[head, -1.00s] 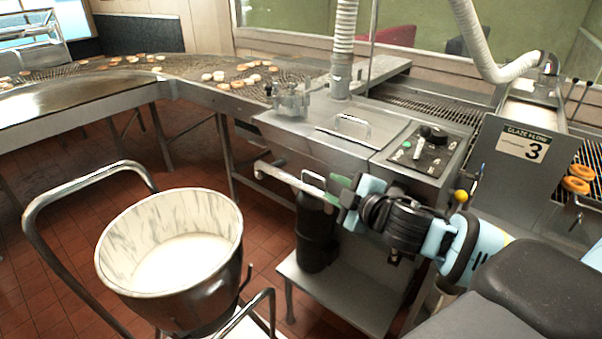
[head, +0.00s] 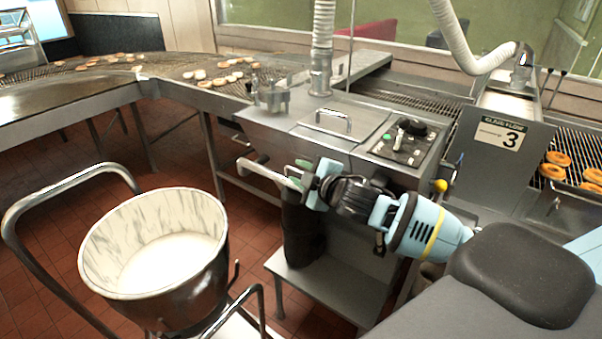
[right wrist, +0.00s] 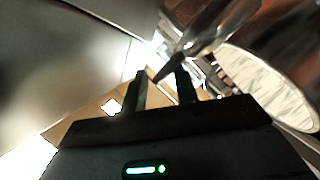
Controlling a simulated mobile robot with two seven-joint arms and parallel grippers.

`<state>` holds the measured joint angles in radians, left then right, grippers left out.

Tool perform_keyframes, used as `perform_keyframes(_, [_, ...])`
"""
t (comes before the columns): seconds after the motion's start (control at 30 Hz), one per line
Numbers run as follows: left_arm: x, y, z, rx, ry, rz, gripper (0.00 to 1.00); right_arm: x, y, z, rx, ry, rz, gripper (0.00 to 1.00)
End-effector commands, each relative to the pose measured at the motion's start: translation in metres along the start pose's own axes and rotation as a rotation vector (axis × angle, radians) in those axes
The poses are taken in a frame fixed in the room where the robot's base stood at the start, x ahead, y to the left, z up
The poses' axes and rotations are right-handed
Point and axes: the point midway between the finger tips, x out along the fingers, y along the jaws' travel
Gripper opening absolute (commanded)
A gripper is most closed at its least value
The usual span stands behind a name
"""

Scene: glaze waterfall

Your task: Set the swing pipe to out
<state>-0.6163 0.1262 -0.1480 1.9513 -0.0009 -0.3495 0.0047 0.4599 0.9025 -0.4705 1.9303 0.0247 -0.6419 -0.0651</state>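The swing pipe (head: 262,172) is a bright metal pipe on the front of the glazing machine (head: 300,140). Its bent end points left, toward the bucket (head: 207,215) of white glaze but apart from it. My right gripper (head: 298,177) is at the pipe's machine-side part, with its fingers on either side of it as far as I can tell. In the right wrist view, the fingers (right wrist: 162,88) are spread, and a shiny pipe (right wrist: 205,38) runs down to the gap between their tips. Contact is unclear. My left gripper is out of view.
The bucket stands on a cart with a curved handle (head: 70,185). A dark cylinder (head: 301,235) stands below the pipe on a low metal shelf (head: 330,285). A control panel (head: 405,140) and a yellow knob (head: 440,186) are close above my right arm.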

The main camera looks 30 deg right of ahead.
Motion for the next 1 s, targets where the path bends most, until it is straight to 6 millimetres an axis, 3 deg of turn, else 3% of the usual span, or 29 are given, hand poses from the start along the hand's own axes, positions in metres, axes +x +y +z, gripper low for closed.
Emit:
perform_keyframes(0.33, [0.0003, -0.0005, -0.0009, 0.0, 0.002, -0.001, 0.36, 0.0032, -0.0004, 0.0001, 0.0, 0.0, -0.001, 0.3])
perform_keyframes(0.57, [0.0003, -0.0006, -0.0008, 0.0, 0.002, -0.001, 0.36, 0.003, -0.0005, 0.0002, 0.0, 0.0, -0.001, 0.0])
perform_keyframes(1.0, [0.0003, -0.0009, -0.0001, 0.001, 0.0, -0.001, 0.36, 0.004, -0.0024, -0.0032, 0.002, -0.001, 0.0, 0.0])
